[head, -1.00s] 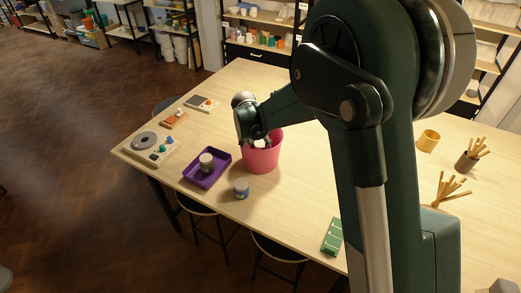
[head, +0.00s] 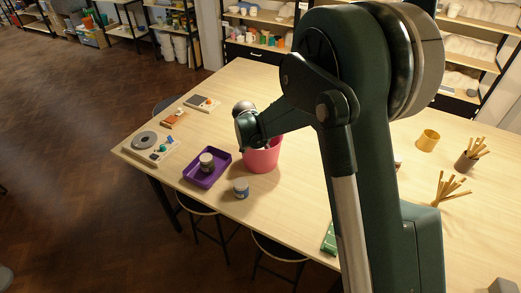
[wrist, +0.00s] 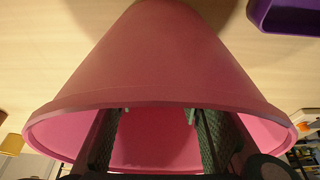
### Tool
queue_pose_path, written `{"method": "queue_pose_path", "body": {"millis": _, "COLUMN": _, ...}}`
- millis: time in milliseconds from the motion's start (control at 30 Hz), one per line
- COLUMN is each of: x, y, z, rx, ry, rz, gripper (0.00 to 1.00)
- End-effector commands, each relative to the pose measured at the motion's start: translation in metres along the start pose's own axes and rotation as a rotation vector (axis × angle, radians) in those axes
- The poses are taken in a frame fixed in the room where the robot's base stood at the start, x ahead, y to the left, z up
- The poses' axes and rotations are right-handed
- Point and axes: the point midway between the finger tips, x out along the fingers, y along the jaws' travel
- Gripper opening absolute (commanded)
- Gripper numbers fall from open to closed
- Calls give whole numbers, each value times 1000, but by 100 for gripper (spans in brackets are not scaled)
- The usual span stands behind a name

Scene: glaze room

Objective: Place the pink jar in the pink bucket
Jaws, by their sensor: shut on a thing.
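The pink bucket (head: 262,161) stands upright on the table, right of the purple tray. In the wrist view the bucket (wrist: 165,60) fills the middle, its open rim near the bottom. My gripper (wrist: 158,125) has its two green-padded fingers inside the rim, held apart. Pink shows between them, but the pink jar is hard to tell from the bucket's pink inside. In the head view my gripper is at the bucket's mouth, its fingertips mostly hidden, and no pink jar shows apart from the bucket.
The purple tray (head: 190,179) holds a grey jar (head: 206,163). A blue-and-white jar (head: 241,188) stands just in front of the bucket. A scale-like device (head: 157,158) is at the left edge. A yellow cup (head: 428,140) and a brown pot (head: 466,163) with sticks stand right.

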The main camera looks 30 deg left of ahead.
Motion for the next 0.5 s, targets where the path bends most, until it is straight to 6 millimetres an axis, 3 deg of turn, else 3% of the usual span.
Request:
{"method": "queue_pose_path", "body": {"millis": 200, "x": 4, "y": 0, "z": 1, "rx": 0, "ry": 0, "rz": 0, "gripper": 22}}
{"method": "queue_pose_path", "body": {"millis": 233, "x": 3, "y": 0, "z": 1, "rx": 0, "ry": 0, "rz": 0, "gripper": 41}}
{"method": "queue_pose_path", "body": {"millis": 300, "x": 3, "y": 0, "z": 1, "rx": 0, "ry": 0, "rz": 0, "gripper": 50}}
{"method": "queue_pose_path", "body": {"millis": 500, "x": 3, "y": 0, "z": 1, "rx": 0, "ry": 0, "rz": 0, "gripper": 53}}
